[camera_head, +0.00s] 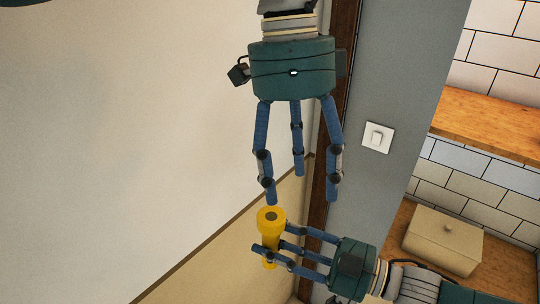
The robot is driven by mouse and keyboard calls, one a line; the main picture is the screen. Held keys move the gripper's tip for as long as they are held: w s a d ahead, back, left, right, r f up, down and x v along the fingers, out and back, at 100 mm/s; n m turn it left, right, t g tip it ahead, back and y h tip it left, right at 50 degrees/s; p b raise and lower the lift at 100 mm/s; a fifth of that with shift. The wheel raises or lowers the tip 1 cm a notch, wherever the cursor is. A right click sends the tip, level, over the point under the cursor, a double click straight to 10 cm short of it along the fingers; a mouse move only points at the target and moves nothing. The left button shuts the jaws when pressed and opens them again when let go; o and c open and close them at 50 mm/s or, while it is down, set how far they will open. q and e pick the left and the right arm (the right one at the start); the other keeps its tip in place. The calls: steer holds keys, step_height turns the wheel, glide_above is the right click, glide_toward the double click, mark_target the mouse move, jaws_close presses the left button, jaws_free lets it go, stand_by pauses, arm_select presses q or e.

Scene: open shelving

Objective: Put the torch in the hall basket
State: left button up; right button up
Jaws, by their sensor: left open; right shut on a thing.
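The yellow torch (271,222) stands roughly upright in the lower middle of the head view, its round dark-centred end up. My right gripper (266,255) comes in from the lower right and is shut on the torch, its blue fingers around the body. My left gripper (302,198) comes down from the top, open and empty. Its fingertips are just above and to the right of the torch's top end in the picture. No hall basket shows in this view.
A pale wall (120,130) fills the left. A dark brown upright trim (330,130) and a grey wall with a white switch (377,137) lie to the right. Beyond are a wooden shelf (490,122), white tiles and a beige lidded box (440,240) on a wooden surface.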

mark_target(270, 215)
arm_select(q)
steer(key=w+a+n+t+y, duration=0.1)
steer(key=w+a+n, duration=0.2)
steer(key=a, duration=0.1)
steer(key=shift+t, duration=0.3)
step_height(270, 215, down, 11)
steer(key=shift+s, duration=0.15)
steer(key=shift+a, duration=0.1)
steer(key=c, duration=1.3)
steer(key=shift+c, duration=0.5)
arm_select(e)
steer(key=o, duration=1.4)
